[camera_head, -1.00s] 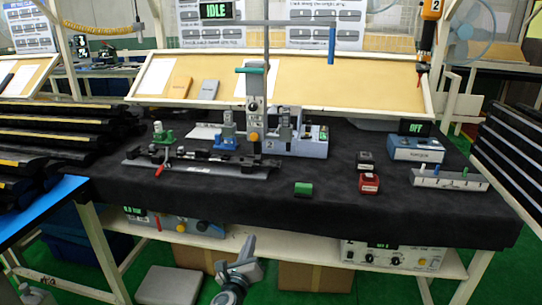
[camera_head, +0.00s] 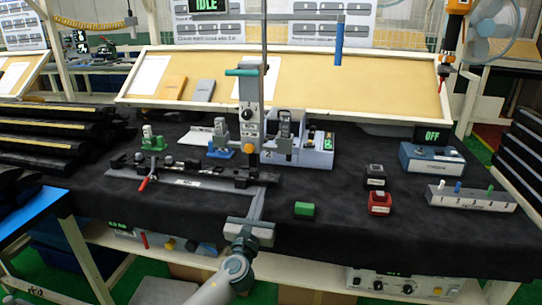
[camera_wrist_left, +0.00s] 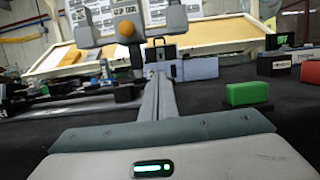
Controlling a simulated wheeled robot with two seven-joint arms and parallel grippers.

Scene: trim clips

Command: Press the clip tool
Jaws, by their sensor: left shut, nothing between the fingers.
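The clip tool (camera_head: 249,113) is a grey upright press with a green handle on top and an orange knob low on its front. It stands upright at the middle of the black-covered table, and its lower part also shows at the top of the left wrist view (camera_wrist_left: 129,30). My left gripper (camera_head: 257,196) is shut and empty at the table's front edge, below and in front of the tool. Its shut fingers (camera_wrist_left: 155,98) point toward the tool in the left wrist view, with a gap between. My right gripper is not in view.
A black rail fixture (camera_head: 195,181) with a red lever lies left of my gripper. A green block (camera_head: 304,209) lies to its right. Further right are a red button box (camera_head: 380,203), a blue box (camera_head: 430,157) and a grey peg block (camera_head: 470,197). The front right cloth is mostly clear.

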